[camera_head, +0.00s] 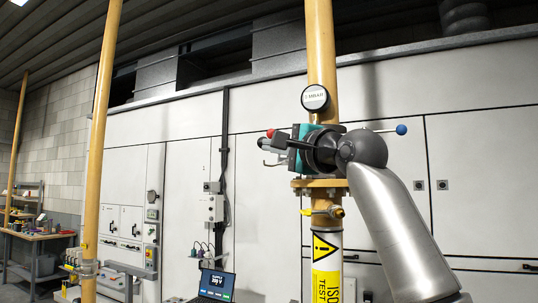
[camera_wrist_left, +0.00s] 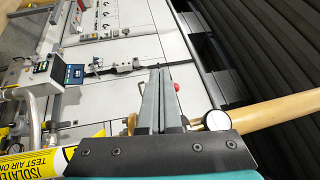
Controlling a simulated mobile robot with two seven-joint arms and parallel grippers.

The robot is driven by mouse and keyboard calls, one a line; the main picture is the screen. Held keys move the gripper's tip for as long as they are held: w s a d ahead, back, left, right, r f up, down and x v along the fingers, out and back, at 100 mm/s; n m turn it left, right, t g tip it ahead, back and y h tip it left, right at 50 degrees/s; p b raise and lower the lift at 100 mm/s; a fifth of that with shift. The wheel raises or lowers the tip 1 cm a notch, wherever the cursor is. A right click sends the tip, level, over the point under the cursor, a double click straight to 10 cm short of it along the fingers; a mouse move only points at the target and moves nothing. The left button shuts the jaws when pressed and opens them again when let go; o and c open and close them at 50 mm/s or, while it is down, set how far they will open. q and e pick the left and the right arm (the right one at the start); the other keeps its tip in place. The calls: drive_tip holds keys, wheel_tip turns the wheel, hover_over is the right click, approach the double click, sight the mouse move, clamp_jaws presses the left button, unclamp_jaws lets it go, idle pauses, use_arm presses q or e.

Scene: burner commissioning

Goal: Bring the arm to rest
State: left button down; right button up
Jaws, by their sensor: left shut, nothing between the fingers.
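My left gripper (camera_head: 264,143) is in front of the yellow gas pipe (camera_head: 320,50) in the head view, its fingers pointing left. Its silver arm rises from the lower right, and the wrist hides part of the pipe fittings. In the left wrist view the two grey fingers of the gripper (camera_wrist_left: 160,72) lie side by side, shut, with nothing seen between them. A red knob (camera_head: 270,133) shows just above the fingers; it also shows beside them in the left wrist view (camera_wrist_left: 177,87). My right gripper is not in view.
A round gauge (camera_head: 315,98) sits above the wrist. A blue-knobbed lever (camera_head: 401,129) sticks out right. Below are a yellow valve handle (camera_head: 325,211) and a yellow warning label (camera_head: 326,246). A laptop (camera_head: 217,284) and workbench (camera_head: 38,235) stand lower left.

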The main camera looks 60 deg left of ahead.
use_arm(q)
drive_tip(key=shift+s+d+f, duration=0.15)
drive_tip(key=shift+s+d, duration=0.15)
drive_tip(key=shift+d, duration=0.2)
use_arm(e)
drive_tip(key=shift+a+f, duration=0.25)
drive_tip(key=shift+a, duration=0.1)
